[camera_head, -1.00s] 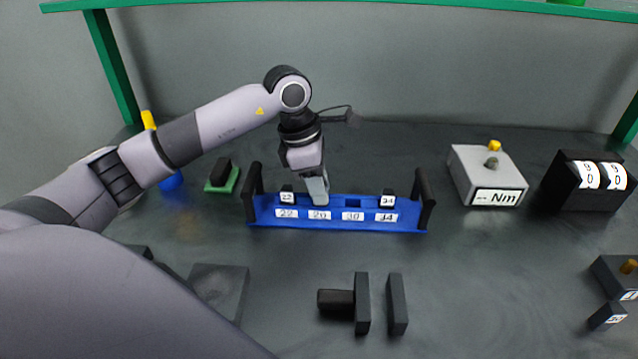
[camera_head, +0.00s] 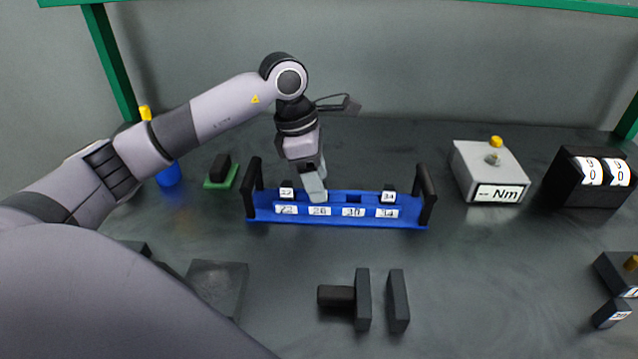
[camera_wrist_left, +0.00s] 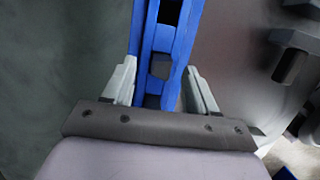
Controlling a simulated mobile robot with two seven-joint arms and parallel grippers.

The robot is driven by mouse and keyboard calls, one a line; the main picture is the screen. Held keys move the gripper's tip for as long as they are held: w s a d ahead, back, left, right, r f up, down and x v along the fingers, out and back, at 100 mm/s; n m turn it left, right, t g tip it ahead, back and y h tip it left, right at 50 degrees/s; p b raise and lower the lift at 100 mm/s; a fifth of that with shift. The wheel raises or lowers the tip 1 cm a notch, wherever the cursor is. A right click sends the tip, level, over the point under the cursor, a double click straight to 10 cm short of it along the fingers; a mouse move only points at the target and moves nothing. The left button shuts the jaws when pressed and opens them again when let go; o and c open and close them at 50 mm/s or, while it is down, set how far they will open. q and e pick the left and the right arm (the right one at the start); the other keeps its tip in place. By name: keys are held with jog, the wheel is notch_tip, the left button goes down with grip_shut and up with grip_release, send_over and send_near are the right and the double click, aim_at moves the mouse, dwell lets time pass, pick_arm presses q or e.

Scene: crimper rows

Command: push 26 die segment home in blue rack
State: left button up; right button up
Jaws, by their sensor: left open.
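The blue rack (camera_head: 336,221) stands mid-table, with black end posts and labels 22, 26, 30 and 34. Die segments 22 (camera_head: 287,193) and 34 (camera_head: 388,196) sit in it. My left gripper (camera_head: 316,192) is at the 26 position and hides that slot in the head view. In the left wrist view the open gripper (camera_wrist_left: 158,88) has one finger on each side of the rack (camera_wrist_left: 183,45). A dark block (camera_wrist_left: 160,67) sits in the rack between them, apparently the 26 die segment; its number and seating depth cannot be read. My right gripper is not in view.
The 30 slot (camera_head: 353,198) looks empty. A green pad with a dark block (camera_head: 221,170) lies left of the rack. A grey Nm box (camera_head: 488,172) and black dial box (camera_head: 590,178) stand right. Dark blocks (camera_head: 362,300) lie in front, with clear table between.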

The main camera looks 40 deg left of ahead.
pick_arm(q)
jog(key=v, duration=0.5)
jog(key=shift+s+r, duration=0.1)
jog(key=shift+r, duration=0.1)
dwell(0.4)
